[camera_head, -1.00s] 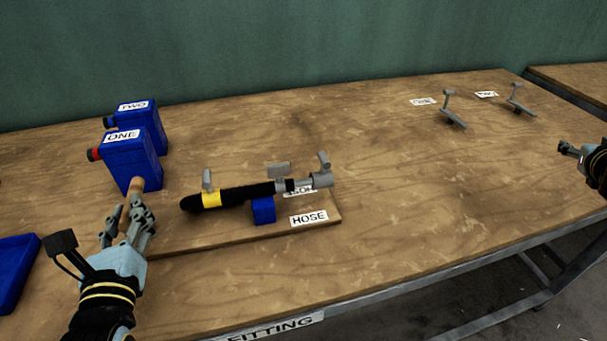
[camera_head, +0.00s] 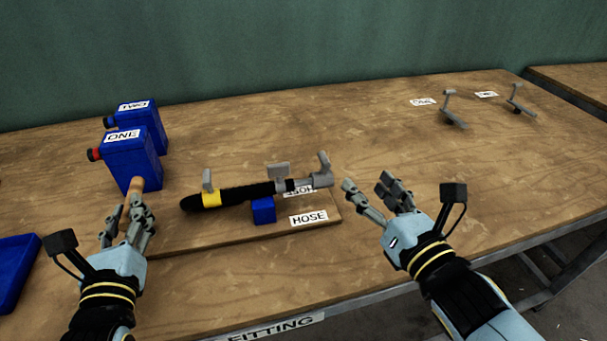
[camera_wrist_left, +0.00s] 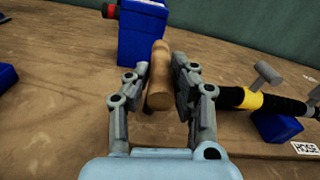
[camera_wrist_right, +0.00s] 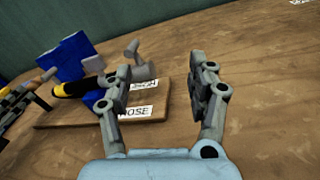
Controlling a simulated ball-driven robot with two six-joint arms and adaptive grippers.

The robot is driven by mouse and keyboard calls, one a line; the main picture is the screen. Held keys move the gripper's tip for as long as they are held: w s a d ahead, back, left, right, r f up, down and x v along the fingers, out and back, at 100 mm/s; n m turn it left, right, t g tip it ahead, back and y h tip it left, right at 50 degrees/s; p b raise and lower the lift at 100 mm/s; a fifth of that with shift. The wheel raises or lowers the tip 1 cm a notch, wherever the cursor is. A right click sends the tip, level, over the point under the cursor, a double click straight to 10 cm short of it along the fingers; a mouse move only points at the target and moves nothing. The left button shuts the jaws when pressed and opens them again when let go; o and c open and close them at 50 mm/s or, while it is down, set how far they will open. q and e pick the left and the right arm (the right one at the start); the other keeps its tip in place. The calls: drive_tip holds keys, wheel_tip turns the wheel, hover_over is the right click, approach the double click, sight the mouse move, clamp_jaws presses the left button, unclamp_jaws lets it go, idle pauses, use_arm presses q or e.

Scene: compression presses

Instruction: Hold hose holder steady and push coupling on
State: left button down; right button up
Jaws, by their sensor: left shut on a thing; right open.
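The hose holder is a wooden board (camera_head: 235,238) with a blue block (camera_head: 263,211) and a black hose (camera_head: 240,194) with a yellow band lying along it. A wooden peg-like handle (camera_wrist_left: 159,75) stands at its left. My left gripper (camera_head: 130,207) is shut on this handle. A grey coupling (camera_head: 322,179) with an upright lever sits at the hose's right end; how far it is on, I cannot tell. The coupling also shows in the right wrist view (camera_wrist_right: 143,72). My right gripper (camera_head: 366,190) is open and empty, just right of the coupling, apart from it.
Two blue containers (camera_head: 132,162), labelled ONE and TWO, stand behind the left gripper. A blue tray (camera_head: 14,268) is at the left edge. Two grey lever parts (camera_head: 453,118) lie far right by white labels. The table between is clear.

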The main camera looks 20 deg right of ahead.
sight(325, 170)
drive_tip(key=s+a+n+y, duration=0.1)
drive_tip(key=s+a+n, duration=0.2)
drive_tip(key=n, duration=0.1)
drive_tip(key=w, duration=0.3)
drive_tip(key=w+a, duration=0.1)
drive_tip(key=w, duration=0.3)
drive_tip(key=w+a+f, duration=0.1)
drive_tip(key=w, duration=0.3)
drive_tip(key=shift+w, duration=0.25)
